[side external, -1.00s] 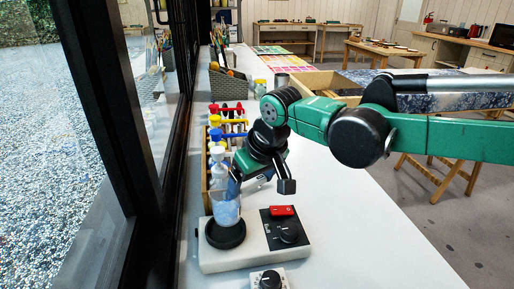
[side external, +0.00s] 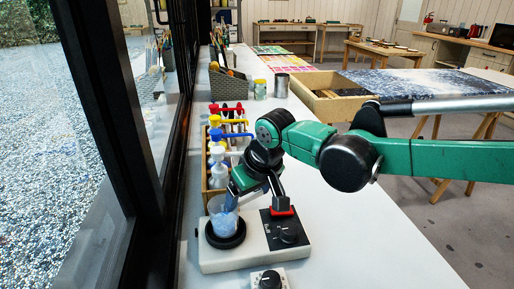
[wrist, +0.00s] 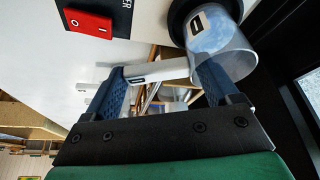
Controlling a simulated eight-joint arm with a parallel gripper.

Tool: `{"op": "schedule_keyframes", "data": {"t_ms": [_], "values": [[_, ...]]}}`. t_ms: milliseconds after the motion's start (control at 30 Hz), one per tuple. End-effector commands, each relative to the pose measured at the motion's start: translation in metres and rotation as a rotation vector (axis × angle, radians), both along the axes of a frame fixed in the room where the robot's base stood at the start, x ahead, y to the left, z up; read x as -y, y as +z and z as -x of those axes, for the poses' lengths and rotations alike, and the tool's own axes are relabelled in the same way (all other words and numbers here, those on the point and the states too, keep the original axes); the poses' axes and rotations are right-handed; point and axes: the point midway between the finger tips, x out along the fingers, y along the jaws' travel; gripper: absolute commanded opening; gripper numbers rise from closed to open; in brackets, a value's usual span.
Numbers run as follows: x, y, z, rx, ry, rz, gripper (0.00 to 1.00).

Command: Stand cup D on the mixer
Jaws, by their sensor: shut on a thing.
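Cup D (side external: 222,218) is a clear cup with blue content and a small label. It stands upright on the black round pad (side external: 226,240) of the white mixer (side external: 262,250). My gripper (side external: 234,193) is low beside the cup's upper part and shut on it. In the wrist view, my two blue fingers (wrist: 158,88) appear apart, and the right one overlaps the wall of the cup (wrist: 232,50). The exact contact with the far finger is hidden in the side view. The mixer's red switch (wrist: 90,22) shows at upper left in the wrist view.
A wooden rack (side external: 207,185) with several pump bottles stands just behind the mixer. A small white dial box (side external: 268,280) lies in front. The window frame (side external: 150,190) is close on the left. The white table is clear to the right.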

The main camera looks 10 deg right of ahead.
Motion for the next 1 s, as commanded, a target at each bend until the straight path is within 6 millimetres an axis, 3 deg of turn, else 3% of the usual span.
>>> {"op": "schedule_keyframes", "data": {"t_ms": [500, 533, 567, 833, 1000], "values": [[0.0, -0.008, 0.0, 0.0, 0.0, 0.0, 0.29], [0.0, -0.008, 0.0, 0.0, 0.0, 0.0, 0.9], [0.0, -0.008, 0.0, 0.0, 0.0, 0.0, 0.98], [0.0, -0.006, 0.001, 0.0, 0.0, 0.0, 1.0], [0.003, 0.012, 0.007, 0.0, 0.001, 0.0, 1.0]]}}
